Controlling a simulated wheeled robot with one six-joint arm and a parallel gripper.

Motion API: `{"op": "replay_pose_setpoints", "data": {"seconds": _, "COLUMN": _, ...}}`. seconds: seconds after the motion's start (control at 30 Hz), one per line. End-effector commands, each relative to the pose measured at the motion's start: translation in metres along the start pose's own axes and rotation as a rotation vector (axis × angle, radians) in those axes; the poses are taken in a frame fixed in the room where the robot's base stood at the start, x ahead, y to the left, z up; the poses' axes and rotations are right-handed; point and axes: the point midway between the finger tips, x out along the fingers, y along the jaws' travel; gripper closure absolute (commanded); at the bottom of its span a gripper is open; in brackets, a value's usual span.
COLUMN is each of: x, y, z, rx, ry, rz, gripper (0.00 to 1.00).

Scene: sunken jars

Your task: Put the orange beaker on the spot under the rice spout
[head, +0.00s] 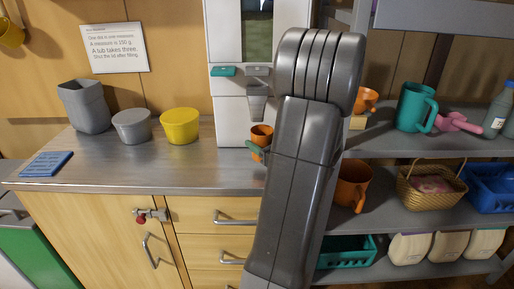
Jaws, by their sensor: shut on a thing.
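The orange beaker (262,134) is upright at the foot of the white dispenser, below and slightly right of its grey spout (257,90). My gripper (257,150) is shut on the beaker, with a dark finger showing at its front left. My arm hides the gripper's right side. I cannot tell whether the beaker touches the counter. The spot under the spout is not clearly visible behind the beaker. The dispenser (230,112) has a teal lever (222,71) and a grey lever (257,71).
On the counter (120,175) left of the dispenser stand a grey jug (84,106), a grey tub (132,127), a yellow tub (180,126) and a blue mat (47,164). Right shelves hold an orange cup (366,98), a teal mug (415,106), an orange jug (350,190) and a basket (430,199).

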Motion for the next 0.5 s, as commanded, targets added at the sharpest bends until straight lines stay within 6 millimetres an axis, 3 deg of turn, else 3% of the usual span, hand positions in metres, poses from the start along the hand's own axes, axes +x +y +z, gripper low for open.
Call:
{"op": "replay_pose_setpoints", "data": {"seconds": 0.27, "x": 0.022, "y": 0.001, "z": 0.001, "rx": -0.001, "ry": -0.001, "rz": 0.002, "gripper": 0.66}}
{"op": "replay_pose_setpoints", "data": {"seconds": 0.5, "x": 0.024, "y": 0.001, "z": -0.033, "rx": 0.003, "ry": 0.001, "rz": -0.001, "gripper": 0.66}}
